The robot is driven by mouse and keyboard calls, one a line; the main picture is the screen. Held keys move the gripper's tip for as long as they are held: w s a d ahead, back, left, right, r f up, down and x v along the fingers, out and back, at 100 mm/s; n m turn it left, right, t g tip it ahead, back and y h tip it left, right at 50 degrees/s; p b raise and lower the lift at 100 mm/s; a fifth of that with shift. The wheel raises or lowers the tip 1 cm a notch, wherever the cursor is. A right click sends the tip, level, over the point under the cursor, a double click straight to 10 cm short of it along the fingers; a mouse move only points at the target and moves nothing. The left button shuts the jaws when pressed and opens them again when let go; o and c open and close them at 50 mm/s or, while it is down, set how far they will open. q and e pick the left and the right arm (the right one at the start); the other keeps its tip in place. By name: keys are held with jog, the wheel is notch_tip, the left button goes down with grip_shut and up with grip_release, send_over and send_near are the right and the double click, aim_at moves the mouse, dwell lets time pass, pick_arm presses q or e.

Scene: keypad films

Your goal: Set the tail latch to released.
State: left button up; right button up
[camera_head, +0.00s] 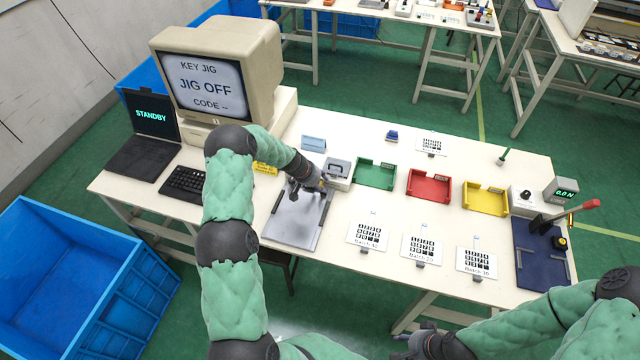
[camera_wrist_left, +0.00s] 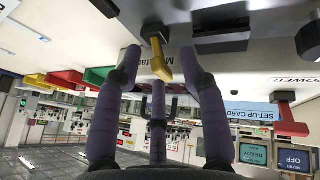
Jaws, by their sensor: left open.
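My left gripper (camera_head: 305,188) is over the back of the grey jig plate (camera_head: 290,232), beside a small light box with a dark handle (camera_head: 338,170). In the left wrist view its fingers (camera_wrist_left: 165,70) are spread, with a yellow lever (camera_wrist_left: 160,60) between the fingertips. I cannot tell whether they touch it. The lever looks like a latch, but I cannot read a tail latch label. In the head view the arm and hand partly hide this spot. My right gripper (camera_head: 432,345) is at the bottom edge, partly cut off, its fingers unclear.
The monitor (camera_head: 212,85) reads JIG OFF and the laptop (camera_head: 150,120) reads STANDBY. Green (camera_head: 375,174), red (camera_head: 428,187) and yellow (camera_head: 485,198) trays stand right of the left gripper. A red lever (camera_wrist_left: 290,122) and a blue set-up card (camera_wrist_left: 250,112) show in the wrist view.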

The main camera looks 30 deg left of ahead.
pick_arm(q)
grip_shut()
jog(key=h+b, duration=0.1)
jog(key=b, duration=0.7)
jog(key=shift+s+a+f, duration=0.1)
jog(key=shift+a+f, duration=0.3)
jog(key=shift+r+h+b, duration=0.15)
jog(key=shift+h+b, duration=0.25)
jog(key=shift+b, duration=0.2)
jog(key=shift+t, duration=0.3)
grip_release()
